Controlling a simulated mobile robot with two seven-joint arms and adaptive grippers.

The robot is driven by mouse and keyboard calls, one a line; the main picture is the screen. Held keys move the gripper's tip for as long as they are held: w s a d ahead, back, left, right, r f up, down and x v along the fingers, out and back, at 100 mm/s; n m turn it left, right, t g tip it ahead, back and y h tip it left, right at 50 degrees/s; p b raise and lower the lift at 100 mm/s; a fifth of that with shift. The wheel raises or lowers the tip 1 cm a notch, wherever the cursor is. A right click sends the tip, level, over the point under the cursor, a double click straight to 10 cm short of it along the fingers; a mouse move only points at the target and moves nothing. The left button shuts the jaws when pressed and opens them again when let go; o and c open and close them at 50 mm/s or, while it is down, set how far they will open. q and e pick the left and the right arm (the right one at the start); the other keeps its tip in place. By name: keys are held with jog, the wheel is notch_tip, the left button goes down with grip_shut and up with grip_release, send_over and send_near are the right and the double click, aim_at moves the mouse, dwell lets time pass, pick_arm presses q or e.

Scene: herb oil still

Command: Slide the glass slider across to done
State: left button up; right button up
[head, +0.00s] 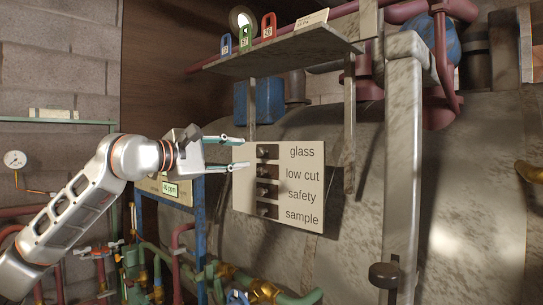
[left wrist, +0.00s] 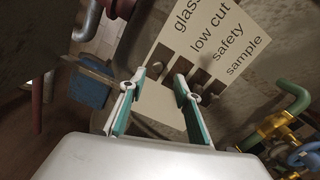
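A cream board (head: 300,180) carries several sliders in dark slots, labelled glass, low cut, safety and sample from top to bottom. The glass slider (head: 263,152) is in the top slot, with its dark knob toward the left end. My left gripper (head: 236,153) is open, with its two fingers pointing right at the left part of the board, near the glass and low cut rows. In the left wrist view the open fingers (left wrist: 159,84) show in front of the tilted board (left wrist: 200,50). Whether a finger touches a knob cannot be told. My right gripper is not in view.
A metal shelf (head: 285,55) with coloured padlock-like tags juts out above the board. A pale post (head: 402,150) stands to the right. A blue frame (head: 199,240) and green and red pipes lie below. A blue box (head: 260,100) hangs behind.

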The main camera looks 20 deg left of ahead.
aim_at(259, 152)
pick_arm(q)
jog(key=x, duration=0.3)
jog(key=p+x, duration=0.1)
jog(key=x, duration=0.2)
jog(key=shift+w+a+r, duration=0.1)
jog(key=shift+r, duration=0.15)
jog(key=shift+w+d+f+p, duration=0.1)
jog(key=shift+w+d+p, duration=0.1)
jog(key=shift+w+p, duration=0.35)
jog(key=shift+w, duration=0.15)
grip_shut()
